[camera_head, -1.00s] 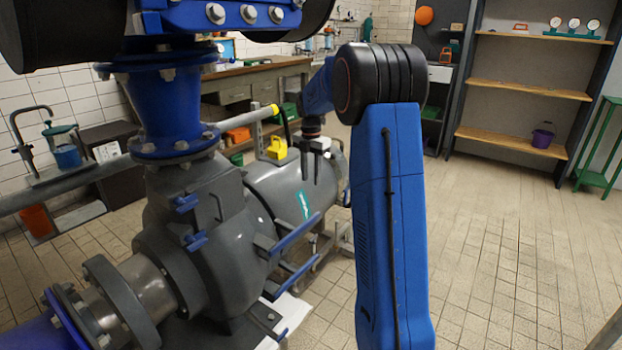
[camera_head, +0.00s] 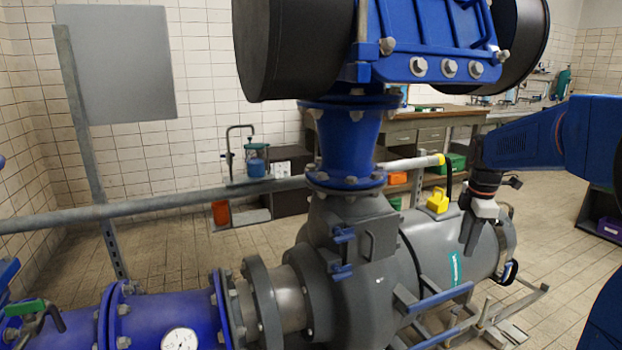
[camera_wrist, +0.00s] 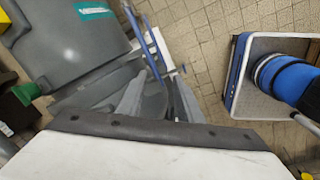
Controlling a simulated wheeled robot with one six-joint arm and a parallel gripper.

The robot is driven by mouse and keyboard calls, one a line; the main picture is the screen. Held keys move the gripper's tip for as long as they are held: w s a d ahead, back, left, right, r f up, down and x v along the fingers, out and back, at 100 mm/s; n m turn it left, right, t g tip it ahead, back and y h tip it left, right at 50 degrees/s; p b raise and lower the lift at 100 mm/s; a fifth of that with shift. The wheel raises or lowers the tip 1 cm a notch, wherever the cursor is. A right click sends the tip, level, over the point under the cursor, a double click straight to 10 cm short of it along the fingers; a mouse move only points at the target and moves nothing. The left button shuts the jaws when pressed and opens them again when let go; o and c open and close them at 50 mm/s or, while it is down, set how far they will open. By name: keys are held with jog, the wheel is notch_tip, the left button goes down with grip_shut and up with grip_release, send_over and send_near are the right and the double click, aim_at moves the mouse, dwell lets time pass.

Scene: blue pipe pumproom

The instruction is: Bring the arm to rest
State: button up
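My arm comes in from the right edge of the head view, its blue links bent, with the wrist pointing down. My gripper (camera_head: 470,238) hangs in front of the grey motor body (camera_head: 425,240) of the pump, near a yellow box (camera_head: 438,201). In the wrist view the two grey fingers (camera_wrist: 158,98) stand apart with nothing held between them, so the gripper is open. Whether the fingers touch the motor cannot be told; they overlap it in the picture.
A blue flanged pipe (camera_head: 346,140) rises from the pump, with a large blue valve body (camera_head: 430,40) above. A grey rail (camera_head: 150,212) runs across the left. A workbench (camera_head: 425,125) stands behind. Tiled floor is open at the right (camera_head: 555,240).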

jog(key=s+a+r+m+t, duration=0.1)
jog(key=s+a+m, duration=0.3)
jog(key=s, duration=0.4)
jog(key=s+a+r+m+t, duration=0.1)
jog(key=s+a+m, duration=0.2)
jog(key=s+a, duration=0.35)
jog(key=s+a+f+m, duration=0.1)
jog(key=s+f+m, duration=0.1)
jog(key=s, duration=0.3)
jog(key=s+a+f+m+t, duration=0.1)
jog(key=s+f+m, duration=0.1)
jog(key=s+m, duration=0.2)
jog(key=s+f+m, duration=0.2)
jog(key=s, duration=0.6)
jog(key=shift+a+f+m, duration=0.2)
jog(key=shift+a+m, duration=0.2)
